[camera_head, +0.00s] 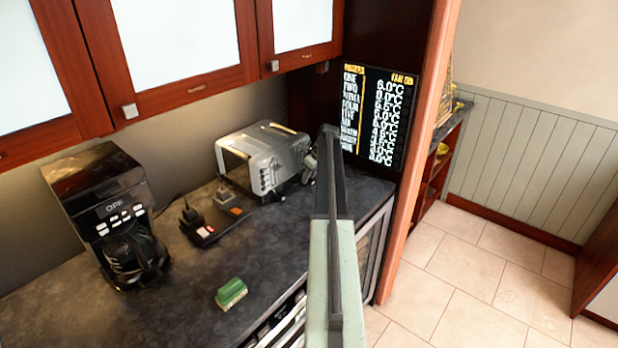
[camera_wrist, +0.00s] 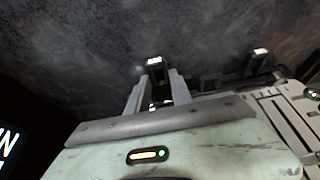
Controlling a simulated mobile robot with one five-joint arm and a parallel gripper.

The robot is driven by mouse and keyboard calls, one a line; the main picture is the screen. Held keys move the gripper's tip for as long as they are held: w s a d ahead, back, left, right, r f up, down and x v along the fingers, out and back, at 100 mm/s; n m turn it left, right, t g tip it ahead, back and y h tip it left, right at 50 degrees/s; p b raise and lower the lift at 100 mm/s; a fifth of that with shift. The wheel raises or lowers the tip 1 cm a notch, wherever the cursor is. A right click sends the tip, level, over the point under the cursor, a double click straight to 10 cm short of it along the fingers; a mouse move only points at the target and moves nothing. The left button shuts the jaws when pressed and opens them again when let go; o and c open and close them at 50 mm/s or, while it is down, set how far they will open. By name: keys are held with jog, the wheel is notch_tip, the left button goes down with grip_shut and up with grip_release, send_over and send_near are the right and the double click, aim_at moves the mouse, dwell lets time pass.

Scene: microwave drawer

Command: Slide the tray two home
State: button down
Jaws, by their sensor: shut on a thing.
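My gripper (camera_wrist: 156,84) shows in the wrist view, its grey fingers on either side of a dark upright post with a white top (camera_wrist: 155,62). It is shut on that post. A second white-topped post (camera_wrist: 261,53) stands farther right. In the head view my gripper (camera_head: 310,166) is partly hidden by my pale green arm, beside the right end of the silver toaster (camera_head: 268,155). Two low black units (camera_head: 205,231) with upright parts and red or orange marks sit in front of the toaster. I cannot read any label for tray two.
A coffee maker (camera_head: 108,205) stands at the left and a green sponge (camera_head: 231,292) lies on the dark counter (camera_head: 180,300). A lettered black board (camera_head: 378,115) stands at the back right. Wall cupboards (camera_head: 180,45) hang above. The tiled floor at the right is clear.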

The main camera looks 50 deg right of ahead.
jog(key=shift+w, duration=0.15)
jog(key=shift+w, duration=0.35)
jog(key=c, duration=1.1)
grip_release()
jog(key=shift+r, duration=0.1)
jog(key=shift+o, duration=0.2)
jog(key=shift+s+d+r+p, duration=0.15)
jog(key=shift+s+d+p, duration=0.05)
jog(key=shift+s, duration=0.3)
jog(key=shift+s+d+r+p, duration=0.1)
jog(key=shift+s+d+p, duration=0.1)
jog(key=shift+s, duration=0.25)
jog(key=shift+s+r+p, duration=0.3)
jog(key=shift+s+r, duration=0.05)
jog(key=shift+s, duration=0.85)
jog(key=shift+s+r+p, duration=0.3)
jog(key=shift+s+p, duration=0.05)
jog(key=shift+s, duration=0.8)
jog(key=shift+s+r+p, duration=0.3)
jog(key=shift+s+r, duration=0.05)
jog(key=shift+s, duration=0.85)
